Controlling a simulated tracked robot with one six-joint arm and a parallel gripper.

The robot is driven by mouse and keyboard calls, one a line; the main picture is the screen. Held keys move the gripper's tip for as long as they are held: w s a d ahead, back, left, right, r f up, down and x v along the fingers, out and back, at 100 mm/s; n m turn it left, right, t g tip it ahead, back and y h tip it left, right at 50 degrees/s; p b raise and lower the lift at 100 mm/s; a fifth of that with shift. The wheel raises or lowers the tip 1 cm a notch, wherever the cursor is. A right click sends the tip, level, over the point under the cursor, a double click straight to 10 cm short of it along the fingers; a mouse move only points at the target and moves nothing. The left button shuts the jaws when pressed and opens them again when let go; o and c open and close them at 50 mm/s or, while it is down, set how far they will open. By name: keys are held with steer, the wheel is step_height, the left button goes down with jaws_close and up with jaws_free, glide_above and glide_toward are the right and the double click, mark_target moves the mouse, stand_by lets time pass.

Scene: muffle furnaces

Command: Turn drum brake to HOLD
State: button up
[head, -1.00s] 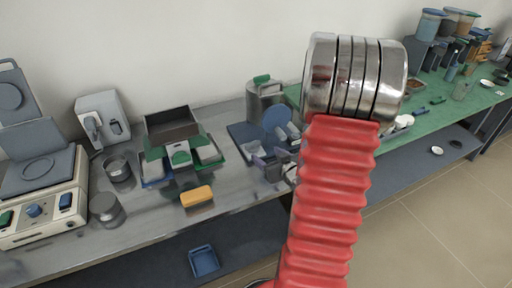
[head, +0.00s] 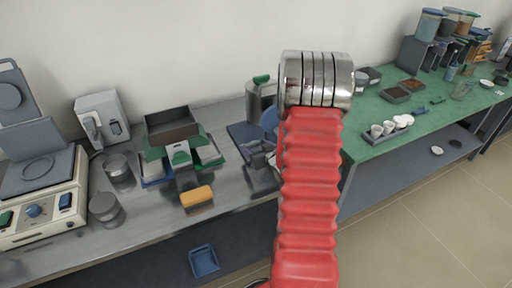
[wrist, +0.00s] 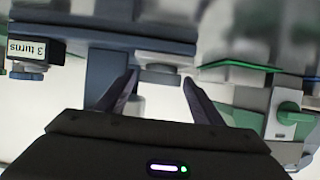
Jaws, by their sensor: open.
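A blue-grey device with an upright round disc (head: 270,120) stands on the steel bench in the head view, partly hidden behind my red arm. In the wrist view a blue-grey body (wrist: 105,75) fills the upper middle, with a "3 turns" label (wrist: 36,49) at its left. My gripper (wrist: 160,80) is open, its two dark fingers pointing at this body. A pale grey knob-like part (wrist: 162,73) shows between the fingertips; contact cannot be told. I cannot tell which part is the drum brake, and no HOLD mark is readable.
A white unit with a green knob (wrist: 290,113) is close on the right in the wrist view. A metal canister (head: 262,98) stands behind the device. A yellow block (head: 197,196) lies near the bench's front edge. A green bench (head: 385,148) with small cups is on the right.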

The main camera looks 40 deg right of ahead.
steer(key=c, duration=0.8)
steer(key=shift+o, duration=0.2)
steer(key=shift+d, duration=0.1)
